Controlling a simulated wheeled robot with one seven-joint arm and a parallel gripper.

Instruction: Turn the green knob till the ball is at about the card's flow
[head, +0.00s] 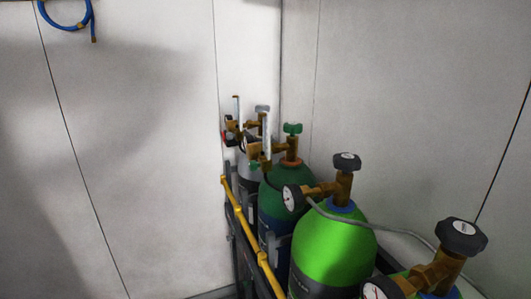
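A small green knob (255,165) sits on the brass regulator at the dark green cylinder (276,190). Above it stands a pale upright flow tube (267,138); the ball in it is too small to make out. A larger green handwheel (292,128) tops the same cylinder's valve. Another narrow upright tube (236,108) stands at the farther grey cylinder (250,175), with a small red part (226,137) beside it. I cannot make out a card with a flow value. My gripper is not in view.
A bright green cylinder (330,250) with a dark handwheel (347,161) and gauge (293,198) stands nearer. Another dark handwheel (461,237) is at lower right. A yellow rail (246,227) runs along the row's left side. A blue hose (66,24) hangs on the wall.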

